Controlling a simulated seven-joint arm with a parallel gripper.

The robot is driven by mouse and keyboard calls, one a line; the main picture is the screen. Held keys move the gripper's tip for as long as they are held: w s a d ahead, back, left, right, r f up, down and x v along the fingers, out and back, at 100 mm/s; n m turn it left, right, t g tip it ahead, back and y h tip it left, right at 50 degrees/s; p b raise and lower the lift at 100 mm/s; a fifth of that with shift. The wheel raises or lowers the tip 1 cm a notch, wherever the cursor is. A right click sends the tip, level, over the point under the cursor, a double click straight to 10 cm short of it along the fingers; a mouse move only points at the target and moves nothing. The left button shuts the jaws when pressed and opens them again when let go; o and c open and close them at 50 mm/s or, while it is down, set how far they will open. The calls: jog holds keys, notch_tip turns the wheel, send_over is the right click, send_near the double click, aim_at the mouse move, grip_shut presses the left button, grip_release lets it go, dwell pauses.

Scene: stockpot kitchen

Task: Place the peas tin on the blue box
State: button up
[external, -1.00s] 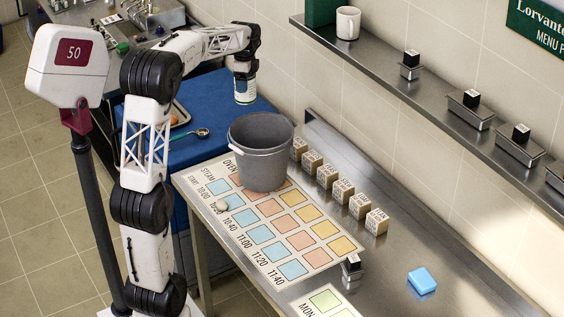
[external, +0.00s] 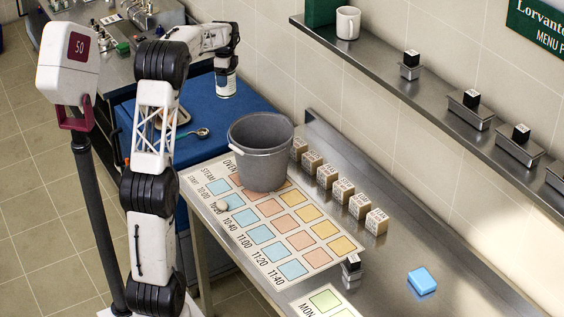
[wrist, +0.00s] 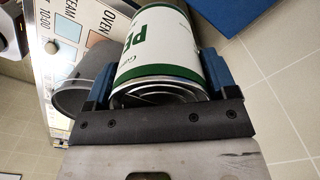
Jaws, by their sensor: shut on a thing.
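My gripper (external: 226,66) is shut on the peas tin (external: 226,85), a white tin with green bands. The tin hangs below it, in front of the large blue box-like surface (external: 256,100) in the external view; I cannot tell the gap. In the wrist view the tin (wrist: 158,45), lettered "PE", lies between the fingers of my gripper (wrist: 158,75). A blue edge (wrist: 222,12) shows at the top there. A small light-blue block (external: 422,281) lies on the steel counter at right.
A grey stockpot (external: 261,150) stands on the counter's printed chart (external: 232,223). A tray (external: 176,122) and a ladle (external: 195,134) lie on the blue surface. Several lettered wooden blocks (external: 328,175) line the counter. A steel shelf (external: 400,88) runs along the wall.

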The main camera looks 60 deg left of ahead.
notch_tip(320, 180, down, 18)
jog(key=shift+a+f, duration=0.1)
dwell(0.5)
jog(key=w+a+f, duration=0.1)
jog(key=w+a, duration=1)
jog(key=shift+f, duration=0.2)
dwell(0.4)
jog(key=shift+w+a, duration=0.1)
jog(key=shift+f, duration=1.75)
jog(key=shift+f, duration=0.2)
jog(key=o, duration=1.1)
jog(key=shift+o, duration=0.2)
jog(key=shift+r, duration=0.1)
notch_tip(320, 180, up, 12)
